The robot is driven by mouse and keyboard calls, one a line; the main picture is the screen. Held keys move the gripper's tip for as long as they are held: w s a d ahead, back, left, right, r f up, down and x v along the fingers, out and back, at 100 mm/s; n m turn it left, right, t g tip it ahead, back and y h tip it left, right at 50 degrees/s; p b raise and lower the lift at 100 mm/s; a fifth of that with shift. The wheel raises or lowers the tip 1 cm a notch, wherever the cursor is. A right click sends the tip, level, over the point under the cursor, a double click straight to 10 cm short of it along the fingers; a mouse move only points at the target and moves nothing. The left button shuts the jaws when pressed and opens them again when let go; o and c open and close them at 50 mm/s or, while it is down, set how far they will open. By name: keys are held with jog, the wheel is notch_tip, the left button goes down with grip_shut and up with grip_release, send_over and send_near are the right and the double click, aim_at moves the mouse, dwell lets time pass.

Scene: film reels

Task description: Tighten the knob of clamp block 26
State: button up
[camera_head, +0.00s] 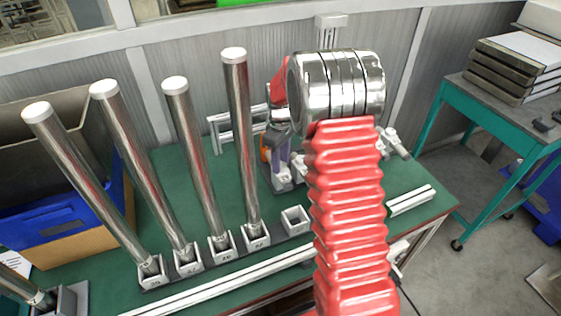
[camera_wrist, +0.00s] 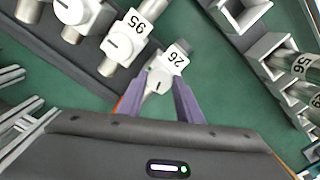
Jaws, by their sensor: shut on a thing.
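Clamp block 26 (camera_wrist: 178,57) is a small white block in the wrist view, its number upside down. Its white knob (camera_wrist: 158,84), with a dark line on its face, is between the two purple fingers of my gripper (camera_wrist: 159,90). The gripper is shut on the knob. In the head view my gripper (camera_head: 282,172) points down at the white clamp blocks on the green bench, partly hidden behind my red arm. The knob cannot be made out there.
In the head view several tall metal posts (camera_head: 240,140) stand in numbered sockets to the left. An empty socket (camera_head: 295,220) and white rails lie near the gripper. A blue bin (camera_head: 60,222) is far left.

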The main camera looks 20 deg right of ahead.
jog(key=m, duration=0.7)
jog(key=shift+w, duration=0.1)
jog(key=m, duration=0.6)
jog(key=shift+m, duration=0.4)
jog(key=m, duration=0.4)
jog(key=shift+r, duration=0.1)
jog(key=m, duration=0.4)
jog(key=shift+m, duration=0.3)
jog(key=o, duration=1)
jog(key=shift+o, duration=0.2)
